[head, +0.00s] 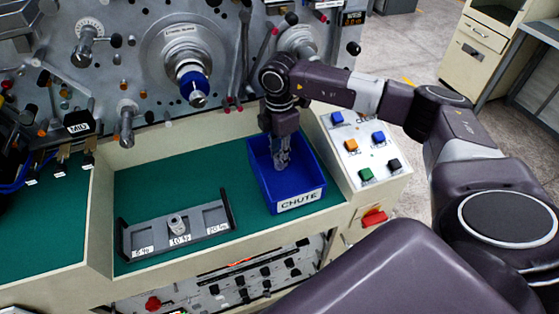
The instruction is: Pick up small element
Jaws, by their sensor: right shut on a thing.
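My right gripper (282,157) points down into the blue bin labelled CHUTE (261,178). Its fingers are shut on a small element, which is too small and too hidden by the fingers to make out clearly. The fingertips are inside the bin's outline; I cannot tell whether they touch its floor. A small grey metal element (177,225) stands upright in the middle place of a grey labelled tray (205,222), left of the bin. The tray's left and right places look empty. My left gripper is not in view.
The green work surface (150,185) is clear behind the tray. A machine panel with spindles, levers and a blue-collared hub (193,84) rises behind. A sloped button box (362,147) stands right of the bin. Low cream walls edge the surface.

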